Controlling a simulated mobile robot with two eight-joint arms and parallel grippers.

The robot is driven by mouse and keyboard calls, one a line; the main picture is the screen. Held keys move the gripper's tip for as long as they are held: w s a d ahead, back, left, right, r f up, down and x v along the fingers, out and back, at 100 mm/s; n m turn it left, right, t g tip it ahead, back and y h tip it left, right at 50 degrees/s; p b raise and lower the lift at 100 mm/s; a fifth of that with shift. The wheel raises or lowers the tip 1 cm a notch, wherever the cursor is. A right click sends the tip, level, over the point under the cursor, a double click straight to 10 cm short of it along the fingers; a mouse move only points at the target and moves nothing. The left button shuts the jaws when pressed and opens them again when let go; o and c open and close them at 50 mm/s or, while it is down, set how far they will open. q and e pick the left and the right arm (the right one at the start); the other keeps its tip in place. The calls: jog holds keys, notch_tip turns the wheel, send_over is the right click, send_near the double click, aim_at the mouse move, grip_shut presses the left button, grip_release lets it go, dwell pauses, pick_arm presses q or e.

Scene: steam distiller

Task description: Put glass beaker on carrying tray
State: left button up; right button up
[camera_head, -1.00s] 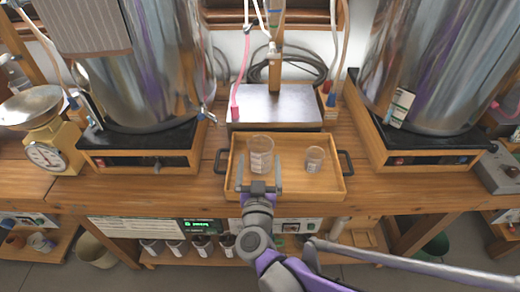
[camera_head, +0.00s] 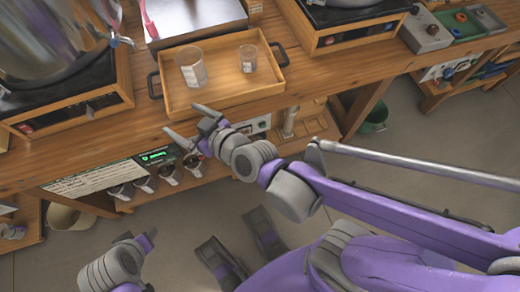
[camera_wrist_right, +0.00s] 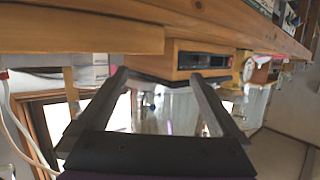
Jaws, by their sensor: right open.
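The larger clear glass beaker (camera_head: 190,68), with a white label, stands upright on the left half of the wooden carrying tray (camera_head: 224,88) in the head view. A smaller labelled beaker (camera_head: 248,59) stands on the tray's right half. My right gripper (camera_head: 188,120) is open and empty in front of the tray's front wall, apart from both beakers. In the right wrist view its spread fingers (camera_wrist_right: 160,76) have nothing held between them, and neither beaker shows. A grey and purple part of mine is at the lower left of the head view, but no left fingers show.
The tray sits near the front edge of the wooden bench (camera_head: 350,65), with dark handles at both sides. A metal vessel (camera_head: 40,50) stands at the left on its base. A green bin (camera_head: 375,112) is on the floor.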

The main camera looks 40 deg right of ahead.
jog(key=s+d+f+m+g+h, duration=0.2)
jog(key=s+d+f+g+h, duration=0.2)
jog(key=s+d+f+g, duration=0.5)
jog(key=s+d+f, duration=0.2)
jog(key=s, duration=0.4)
jog(key=shift+m, duration=0.4)
